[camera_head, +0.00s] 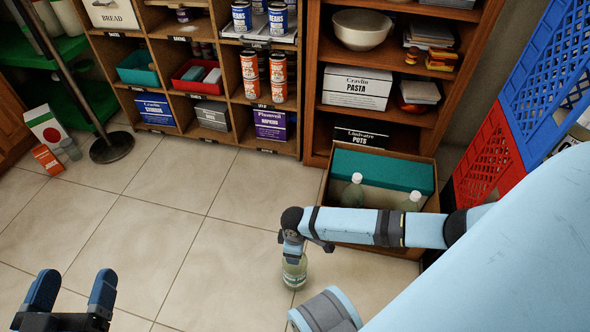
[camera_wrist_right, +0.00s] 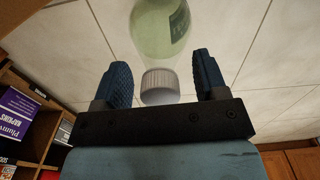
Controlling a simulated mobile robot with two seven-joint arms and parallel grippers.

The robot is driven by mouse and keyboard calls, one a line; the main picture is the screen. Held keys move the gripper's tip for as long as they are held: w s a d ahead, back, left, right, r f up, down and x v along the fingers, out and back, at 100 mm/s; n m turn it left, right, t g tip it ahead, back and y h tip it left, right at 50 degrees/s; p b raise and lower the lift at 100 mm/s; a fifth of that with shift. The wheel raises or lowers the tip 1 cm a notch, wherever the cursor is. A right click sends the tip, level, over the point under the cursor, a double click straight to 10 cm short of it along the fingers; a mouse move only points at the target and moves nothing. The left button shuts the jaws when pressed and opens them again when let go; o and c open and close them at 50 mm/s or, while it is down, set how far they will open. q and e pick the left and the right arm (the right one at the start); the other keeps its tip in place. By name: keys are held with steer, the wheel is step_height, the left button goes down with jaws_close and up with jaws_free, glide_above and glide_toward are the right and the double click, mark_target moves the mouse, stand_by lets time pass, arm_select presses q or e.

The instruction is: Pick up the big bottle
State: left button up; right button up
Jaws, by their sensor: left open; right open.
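A pale green clear bottle with a label (camera_head: 294,272) stands on the tiled floor below my right gripper. In the right wrist view the bottle (camera_wrist_right: 160,30) has its grey-white cap (camera_wrist_right: 160,84) between the two fingers, with gaps on both sides. My right gripper (camera_wrist_right: 162,66) is open around the cap; the head view hides most of its fingers. My left gripper (camera_head: 76,278) is open and empty at the lower left, far from the bottle. Two similar bottles, one at left (camera_head: 353,192) and one at right (camera_head: 411,202), stand in a cardboard box (camera_head: 330,238).
Wooden shelves (camera_head: 220,98) with cans, boxes and bins line the back. Blue and red plastic crates (camera_head: 490,150) stand at the right. A pole on a round base (camera_head: 111,147) and an orange carton (camera_head: 47,160) stand at the left. The middle floor is clear.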

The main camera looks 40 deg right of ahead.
jaws_close()
steer(key=shift+r, duration=0.15)
